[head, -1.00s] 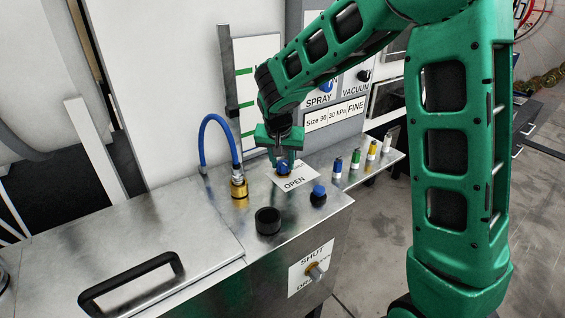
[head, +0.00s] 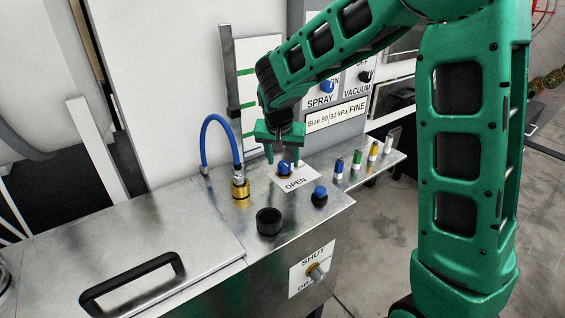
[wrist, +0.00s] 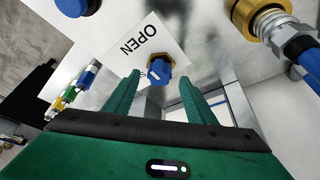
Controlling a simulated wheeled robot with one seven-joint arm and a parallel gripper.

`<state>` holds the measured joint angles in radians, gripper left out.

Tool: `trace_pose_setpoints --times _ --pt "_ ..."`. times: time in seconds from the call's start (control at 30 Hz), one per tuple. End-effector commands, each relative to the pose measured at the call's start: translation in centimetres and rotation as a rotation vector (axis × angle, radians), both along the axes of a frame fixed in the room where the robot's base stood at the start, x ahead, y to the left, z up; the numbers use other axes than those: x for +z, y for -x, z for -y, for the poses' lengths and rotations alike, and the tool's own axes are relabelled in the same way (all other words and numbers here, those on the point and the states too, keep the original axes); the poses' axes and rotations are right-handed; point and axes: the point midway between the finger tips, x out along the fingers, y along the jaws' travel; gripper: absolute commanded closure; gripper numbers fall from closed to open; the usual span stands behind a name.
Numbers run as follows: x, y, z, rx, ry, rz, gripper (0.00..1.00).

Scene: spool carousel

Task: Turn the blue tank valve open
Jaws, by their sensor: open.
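The blue tank valve (head: 285,167) is a small blue knob on a brass base, on the steel tank top beside a white plate marked OPEN (head: 297,184). In the wrist view the valve (wrist: 157,70) shows a white line on its face, and the OPEN plate (wrist: 135,45) lies behind it. The plate's other word is mostly hidden by the knob. My gripper (head: 282,157) is open above the valve, one finger on each side in the picture. In the wrist view the knob is beyond the fingertips of my gripper (wrist: 160,80), and I see no contact.
A blue hose on a brass fitting (head: 240,188) stands left of the valve. A black round cap (head: 269,221) and another blue knob (head: 319,195) are in front. Several coloured small valves (head: 356,160) line the shelf at right. A panel (head: 335,117) stands behind.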

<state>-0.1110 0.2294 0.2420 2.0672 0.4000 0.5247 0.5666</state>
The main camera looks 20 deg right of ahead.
Motion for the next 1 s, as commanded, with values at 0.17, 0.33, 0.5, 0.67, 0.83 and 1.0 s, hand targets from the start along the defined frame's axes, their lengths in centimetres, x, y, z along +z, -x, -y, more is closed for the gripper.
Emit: trace_pose_setpoints --times 0.17,0.33,0.5,0.67,0.83,1.0 --pt "3.4 1.0 -0.7 0.002 -0.001 0.006 0.49" --pt "6.0 2.0 -1.2 0.001 -0.001 0.005 0.49" --pt "7.6 2.5 -1.5 0.000 -0.001 0.004 0.49" --pt "8.1 2.7 -1.6 -0.001 0.000 0.002 0.49" --pt "8.1 2.7 -1.6 -0.001 -0.001 0.001 0.49" --pt "8.2 3.2 -0.8 -0.004 0.004 -0.003 0.49"
